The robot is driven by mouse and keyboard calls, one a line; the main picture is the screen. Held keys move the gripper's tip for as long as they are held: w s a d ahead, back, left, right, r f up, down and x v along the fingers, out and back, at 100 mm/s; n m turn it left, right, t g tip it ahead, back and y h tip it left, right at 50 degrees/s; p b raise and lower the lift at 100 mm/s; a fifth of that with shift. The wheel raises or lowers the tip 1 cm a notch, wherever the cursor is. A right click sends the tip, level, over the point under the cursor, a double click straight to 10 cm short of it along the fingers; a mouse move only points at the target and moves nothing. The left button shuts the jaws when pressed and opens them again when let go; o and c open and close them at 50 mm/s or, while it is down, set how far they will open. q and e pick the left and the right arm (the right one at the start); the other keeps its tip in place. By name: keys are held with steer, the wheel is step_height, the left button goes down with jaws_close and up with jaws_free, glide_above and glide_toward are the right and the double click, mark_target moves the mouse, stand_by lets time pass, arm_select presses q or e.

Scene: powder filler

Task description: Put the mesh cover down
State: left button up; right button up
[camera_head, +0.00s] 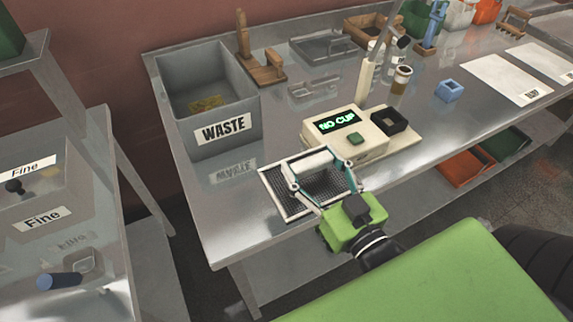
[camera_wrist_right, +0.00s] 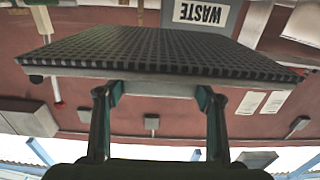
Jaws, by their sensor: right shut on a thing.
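The mesh cover (camera_head: 276,207) is a flat dark grid with a pale frame. It shows over the front edge of the metal table, left of the powder filler (camera_head: 345,140) with its green "NO CUP" display. My right gripper (camera_head: 322,180), green with teal fingers, is shut on the cover's near side. In the right wrist view the mesh cover (camera_wrist_right: 165,52) spans the upper middle, just beyond the fingertips (camera_wrist_right: 158,90). I cannot tell whether the cover touches the table or hangs slightly above it. My left gripper is not in view.
The grey waste bin (camera_head: 228,130) stands behind and left of the cover. A small dark square cup (camera_head: 391,122) sits at the filler's right. Bottles (camera_head: 400,80) and a blue holder (camera_head: 449,90) stand farther right. Bare table (camera_head: 215,215) shows left of the cover.

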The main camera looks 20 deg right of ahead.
mark_target(302, 157)
steer(key=w, duration=0.2)
steer(key=w+f+p, duration=0.1)
steer(key=w, duration=0.1)
steer(key=shift+a+f, duration=0.15)
steer(key=shift+f, duration=0.05)
steer(key=w+f, duration=0.1)
steer(key=w+a+f, duration=0.1)
steer(key=f, duration=0.1)
steer(key=w+f, duration=0.2)
steer(key=shift+a+f+p, duration=0.15)
steer(key=shift+a+p, duration=0.1)
steer(key=shift+p, duration=0.05)
steer(key=shift+w+f, duration=0.3)
steer(key=shift+f, duration=0.15)
step_height(302, 157, down, 3)
steer(key=shift+f, duration=0.1)
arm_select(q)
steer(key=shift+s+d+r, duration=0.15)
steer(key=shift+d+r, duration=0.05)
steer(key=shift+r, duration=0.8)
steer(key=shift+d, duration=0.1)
arm_select(e)
steer(key=shift+f, duration=0.15)
steer(key=o, duration=1.1)
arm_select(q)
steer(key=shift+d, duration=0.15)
